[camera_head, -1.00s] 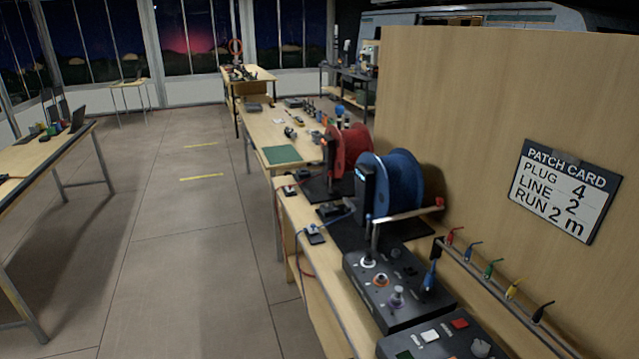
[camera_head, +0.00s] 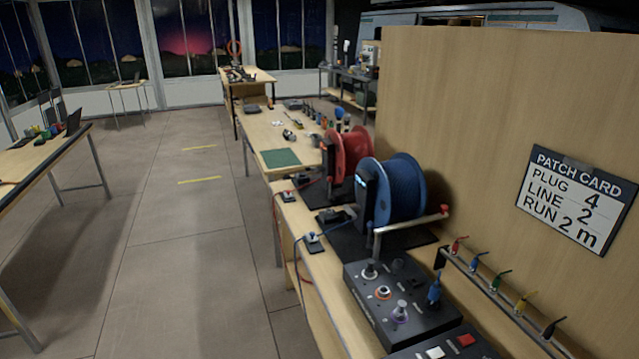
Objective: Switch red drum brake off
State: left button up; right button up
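The red drum (camera_head: 352,150) is a cable reel standing on the long bench, behind the blue drum (camera_head: 405,188). A dark upright housing (camera_head: 329,160) stands at the red drum's left side. A small dark box (camera_head: 287,197) with a light top lies on the bench edge in front of the red drum, with a red cable beside it. The brake's position is too small to tell. Neither of my grippers is in view.
A dark control panel (camera_head: 402,303) with knobs and a blue plug sits on the near bench. A rack of coloured plugs (camera_head: 497,290) runs below the patch card (camera_head: 575,200) on the wooden partition. Open floor (camera_head: 190,230) lies left of the bench. Another table (camera_head: 50,155) stands at the left.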

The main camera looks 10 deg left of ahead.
aim_at(330, 186)
jog(key=i+j, duration=0.85)
jog(key=i, duration=0.05)
